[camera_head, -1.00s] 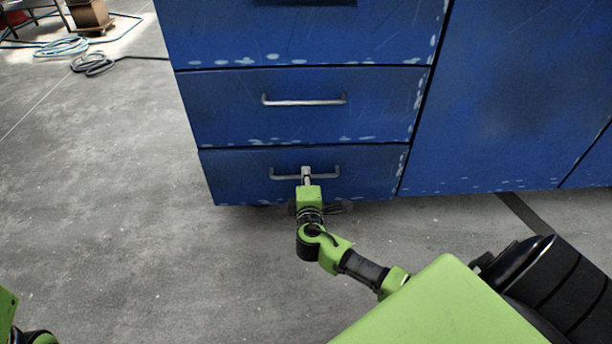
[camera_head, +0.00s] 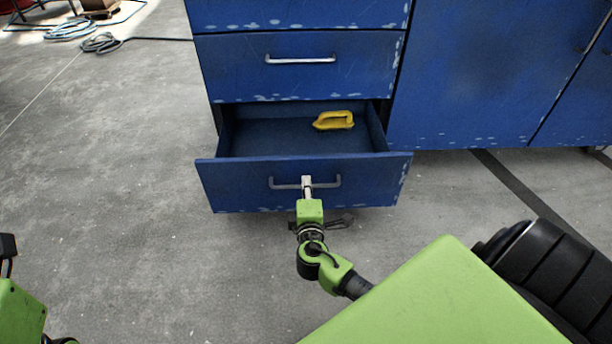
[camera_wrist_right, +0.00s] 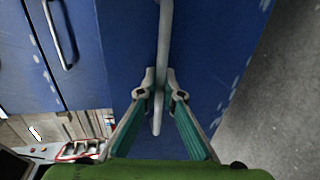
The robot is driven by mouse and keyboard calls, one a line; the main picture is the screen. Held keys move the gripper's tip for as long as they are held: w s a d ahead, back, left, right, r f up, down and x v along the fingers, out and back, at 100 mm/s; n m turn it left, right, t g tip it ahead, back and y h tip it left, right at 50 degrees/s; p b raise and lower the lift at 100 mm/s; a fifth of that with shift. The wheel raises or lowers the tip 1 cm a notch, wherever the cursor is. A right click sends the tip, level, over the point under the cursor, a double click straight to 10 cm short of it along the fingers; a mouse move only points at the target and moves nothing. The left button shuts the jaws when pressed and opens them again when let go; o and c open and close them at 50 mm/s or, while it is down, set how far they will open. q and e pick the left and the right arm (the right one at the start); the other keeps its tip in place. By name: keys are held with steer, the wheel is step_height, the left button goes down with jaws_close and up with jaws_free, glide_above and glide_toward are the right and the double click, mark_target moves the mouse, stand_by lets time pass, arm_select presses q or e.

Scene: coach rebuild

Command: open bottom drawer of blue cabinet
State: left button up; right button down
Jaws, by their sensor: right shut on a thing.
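The blue cabinet (camera_head: 300,14) stands ahead, with scuffed paint and metal bar handles. Its bottom drawer (camera_head: 230,188) is pulled well out, and its inside shows. My right gripper (camera_head: 307,183) is shut on the bottom drawer's handle (camera_head: 330,182), near its middle. In the right wrist view the fingers close from both sides on the handle (camera_wrist_right: 165,40). On the left edge of the head view, green and black parts of my left arm show; the left gripper's fingers cannot be made out clearly.
A yellow object with a grip (camera_head: 334,120) lies inside the drawer at its back right. The drawer above (camera_head: 300,80) is shut. Grey concrete floor (camera_head: 120,180) is clear to the left. A coiled hose (camera_head: 102,43) lies at the far left.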

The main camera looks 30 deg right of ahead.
steer(key=shift+f+v, duration=0.2)
steer(key=shift+v, duration=0.65)
steer(key=shift+f+v, duration=0.15)
steer(key=shift+v, duration=0.7)
steer(key=shift+f+v, duration=0.2)
steer(key=shift+v, duration=0.65)
steer(key=shift+s, duration=0.1)
steer(key=c, duration=2.5)
jaws_free()
steer(key=shift+s+a, duration=0.1)
steer(key=v, duration=1.1)
steer(key=shift+s+a, duration=0.15)
steer(key=shift+s, duration=0.2)
